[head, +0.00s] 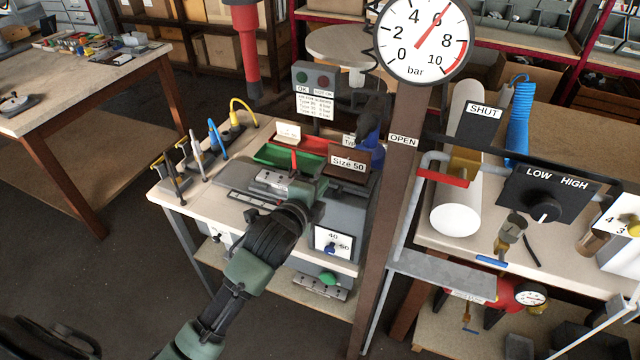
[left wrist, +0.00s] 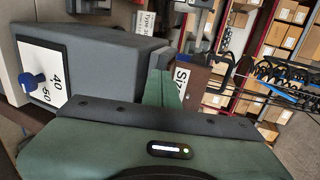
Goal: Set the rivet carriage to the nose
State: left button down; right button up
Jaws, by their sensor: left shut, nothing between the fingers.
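A grey machine stands on the small bench, with a flat labelled strip (head: 252,200) along its front. A pale grey block with dark holes (head: 273,179) sits just behind the strip; I cannot tell surely whether it is the rivet carriage. A thin red upright piece (head: 294,160) rises behind my left gripper (head: 308,190). That gripper is shut and empty, over the machine's right part, beside the block. My gripper and arm hide part of the machine, and I cannot make out the nose. In the left wrist view the grey housing (left wrist: 110,62) is close by. My right gripper is not in view.
A green tray (head: 285,154) and a brown "Size 50" bin (head: 349,163) stand behind. A brown post (head: 386,200) is right. Several upright tools (head: 196,150) stand left.

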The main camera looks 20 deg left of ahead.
aim_at(329, 169)
pick_arm(q)
jog(key=w+p, duration=0.1)
jog(key=w, duration=0.4)
jog(key=shift+w, duration=0.2)
jog(key=shift+r, duration=0.1)
